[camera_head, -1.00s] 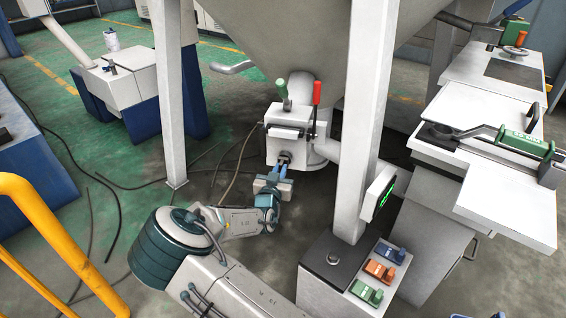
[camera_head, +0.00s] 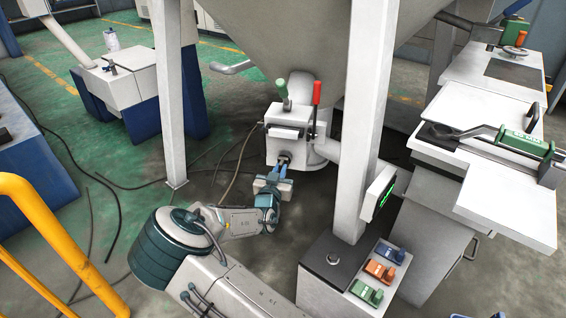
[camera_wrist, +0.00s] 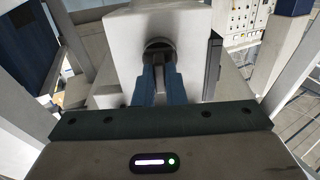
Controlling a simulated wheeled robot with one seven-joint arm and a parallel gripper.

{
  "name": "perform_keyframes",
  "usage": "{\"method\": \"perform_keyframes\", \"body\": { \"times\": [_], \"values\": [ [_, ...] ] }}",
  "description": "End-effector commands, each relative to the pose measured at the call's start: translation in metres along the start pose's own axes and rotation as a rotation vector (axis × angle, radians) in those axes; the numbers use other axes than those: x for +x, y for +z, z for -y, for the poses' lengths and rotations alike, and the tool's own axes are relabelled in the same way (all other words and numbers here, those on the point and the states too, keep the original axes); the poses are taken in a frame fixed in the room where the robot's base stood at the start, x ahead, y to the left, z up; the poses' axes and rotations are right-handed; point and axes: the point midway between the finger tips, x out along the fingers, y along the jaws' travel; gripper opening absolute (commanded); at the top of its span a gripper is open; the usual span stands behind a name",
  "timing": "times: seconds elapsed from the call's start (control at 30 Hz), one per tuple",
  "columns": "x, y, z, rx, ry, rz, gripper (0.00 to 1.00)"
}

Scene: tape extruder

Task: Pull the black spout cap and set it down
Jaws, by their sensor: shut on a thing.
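The black spout cap (camera_head: 284,157) sits at the front of the white box-shaped outlet (camera_head: 284,145) below the hopper. In the wrist view the cap (camera_wrist: 159,44) is a dark round piece against the white housing (camera_wrist: 190,22). My gripper (camera_head: 285,168) reaches it from the front, its two blue fingers shut on the cap. In the wrist view my gripper (camera_wrist: 159,62) covers the lower part of the cap. I cannot tell whether there is any gap between cap and outlet.
A green-knobbed lever (camera_head: 283,90) and a red lever (camera_head: 316,95) stand on top of the outlet. A white hopper leg (camera_head: 358,130) rises to the right, another leg (camera_head: 170,100) to the left. A switch box (camera_head: 340,270) stands at the front right. Cables lie on the floor at left.

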Motion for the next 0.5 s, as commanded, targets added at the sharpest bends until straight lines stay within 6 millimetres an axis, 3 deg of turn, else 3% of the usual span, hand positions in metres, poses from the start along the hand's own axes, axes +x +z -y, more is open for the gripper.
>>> {"method": "perform_keyframes", "body": {
  "times": [0.5],
  "values": [
    [-0.013,0.000,0.000,0.000,0.000,0.000,0.00]
  ]
}}
